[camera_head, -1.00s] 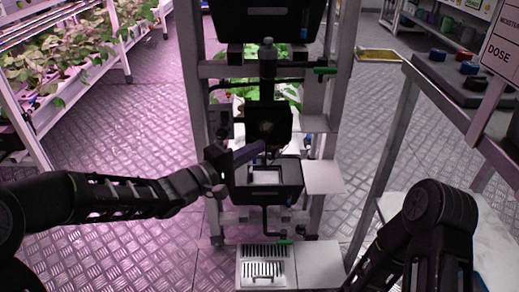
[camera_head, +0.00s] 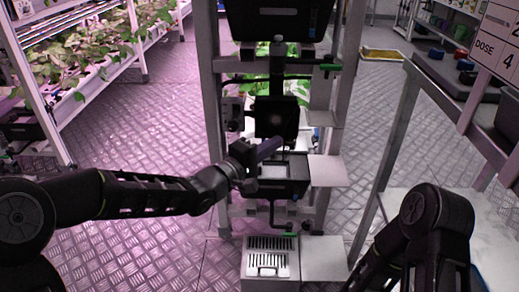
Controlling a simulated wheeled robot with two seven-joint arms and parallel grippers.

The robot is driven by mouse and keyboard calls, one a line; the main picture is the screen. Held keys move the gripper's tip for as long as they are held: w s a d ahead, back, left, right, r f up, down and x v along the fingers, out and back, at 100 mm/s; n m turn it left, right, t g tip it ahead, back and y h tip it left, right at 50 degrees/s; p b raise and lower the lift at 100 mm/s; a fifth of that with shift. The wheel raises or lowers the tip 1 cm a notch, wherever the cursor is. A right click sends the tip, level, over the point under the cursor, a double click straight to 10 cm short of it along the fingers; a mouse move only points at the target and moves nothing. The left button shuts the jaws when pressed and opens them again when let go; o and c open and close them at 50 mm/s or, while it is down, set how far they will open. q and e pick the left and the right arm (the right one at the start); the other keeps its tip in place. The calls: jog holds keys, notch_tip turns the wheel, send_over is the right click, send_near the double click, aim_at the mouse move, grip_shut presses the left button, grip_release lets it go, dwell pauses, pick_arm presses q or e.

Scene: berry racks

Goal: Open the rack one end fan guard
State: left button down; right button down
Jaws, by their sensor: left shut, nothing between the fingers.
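A black square fan housing (camera_head: 277,118) with a faint round centre is mounted mid-height on the grey metal rack end. I take it for the fan guard's place; the guard's edge is too dark to make out. A small dark piece (camera_head: 232,113) shows left of it, by the left post. My left gripper (camera_head: 272,146) is just below the housing, shut and empty, with its fingers pointing right and slightly up. I cannot tell whether it touches the housing. My right arm is folded at the lower right; its gripper is not visible.
A black open-topped box (camera_head: 290,190) sits below the housing, with a pale plate (camera_head: 328,170) at its right. A white vented box (camera_head: 270,262) stands on the floor. A plant rack (camera_head: 90,80) stands at left, a bench frame (camera_head: 395,140) at right.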

pick_arm(q)
jog(key=s+d, duration=0.2)
jog(key=d, duration=0.5)
jog(key=shift+s+d, duration=0.2)
jog(key=shift+d, duration=0.2)
pick_arm(e)
jog(key=shift+s+f, duration=0.15)
jog(key=shift+a, duration=0.1)
